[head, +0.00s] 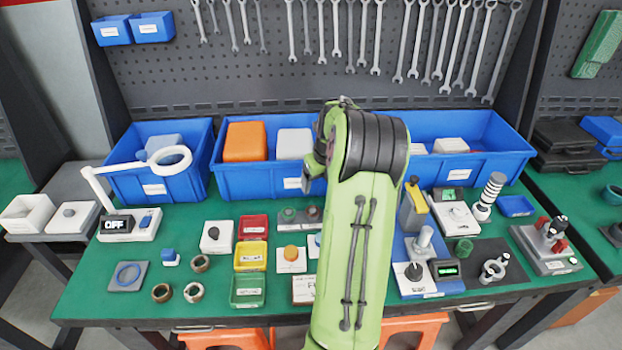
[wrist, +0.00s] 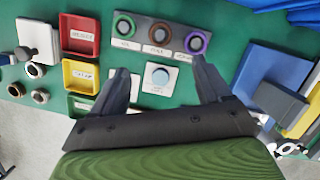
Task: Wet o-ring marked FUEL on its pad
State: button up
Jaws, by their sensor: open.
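In the wrist view a grey holder (wrist: 143,22) bears a green ring (wrist: 124,17), a reddish-brown ring (wrist: 161,24) and a purple ring (wrist: 197,33), with small labels below. The middle label looks like FUEL but is blurred. A white block (wrist: 160,89) with a round pale-blue top (wrist: 160,76) lies nearer. My gripper (wrist: 161,73) is open and empty, its fingers on either side of that block in the picture. In the head view the holder (head: 300,214) shows partly; my arm hides its right part and my gripper.
Red (head: 253,226), yellow (head: 250,256) and green (head: 248,291) trays stand left of my arm. Several brown rings lie left of them. A grey plate with a blue ring (head: 113,278) is farther left. Blue bins (head: 250,188) line the back; instruments crowd the right.

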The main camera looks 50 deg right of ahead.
aim_at(313, 210)
jog(key=b+x, duration=0.2)
jog(key=x, duration=1.1)
jog(key=shift+w+f, duration=0.1)
jog(key=shift+f, duration=0.2)
jog(key=shift+r, duration=0.15)
jog(key=c, duration=0.9)
